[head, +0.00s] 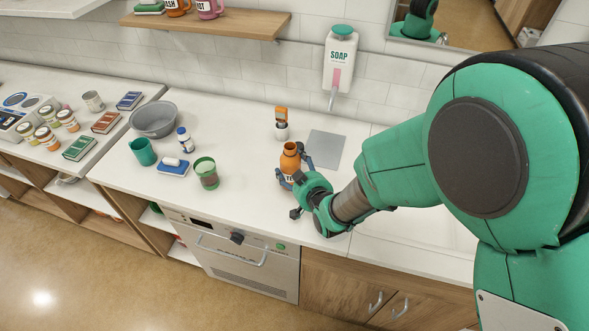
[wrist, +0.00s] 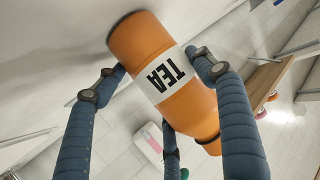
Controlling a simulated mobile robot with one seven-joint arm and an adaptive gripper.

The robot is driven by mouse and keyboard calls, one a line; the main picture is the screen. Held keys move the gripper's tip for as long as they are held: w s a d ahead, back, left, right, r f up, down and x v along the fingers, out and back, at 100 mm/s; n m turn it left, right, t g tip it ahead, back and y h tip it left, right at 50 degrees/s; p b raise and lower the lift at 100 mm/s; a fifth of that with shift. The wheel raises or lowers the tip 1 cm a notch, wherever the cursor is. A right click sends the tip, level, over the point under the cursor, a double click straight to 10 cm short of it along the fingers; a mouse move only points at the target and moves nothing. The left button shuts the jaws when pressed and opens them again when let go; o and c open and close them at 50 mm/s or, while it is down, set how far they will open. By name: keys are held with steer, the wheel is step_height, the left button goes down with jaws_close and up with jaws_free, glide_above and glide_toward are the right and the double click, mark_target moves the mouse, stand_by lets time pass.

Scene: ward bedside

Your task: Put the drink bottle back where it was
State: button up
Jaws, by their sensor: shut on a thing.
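The drink bottle is orange with a white TEA label; in the head view it (head: 290,161) is upright over the counter (head: 252,125), left of the grey square mat (head: 326,149). My gripper (head: 288,180) is shut around its lower body. In the wrist view the bottle (wrist: 140,42) lies between the blue fingers of my gripper (wrist: 158,70), which touch it at the sides near the label. The base is hidden in the head view and close to a pale surface in the wrist view; I cannot tell whether it touches.
An orange-topped item in a white holder (head: 282,130) stands just behind the bottle. A green cup (head: 206,174), blue sponge (head: 173,168), small white bottle (head: 185,141), teal cup (head: 143,152) and grey basin (head: 153,119) stand left. The soap dispenser (head: 341,60) hangs behind; a wooden shelf (head: 210,24) is above.

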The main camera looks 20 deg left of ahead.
steer(key=o, duration=1.4)
steer(key=shift+f, duration=0.1)
steer(key=shift+s+d+r, duration=0.1)
steer(key=shift+r, duration=0.15)
steer(key=p+v, duration=0.2)
steer(key=v, duration=0.9)
steer(key=shift+s+d+r, duration=0.1)
steer(key=shift+s+d, duration=0.1)
steer(key=shift+s, duration=0.05)
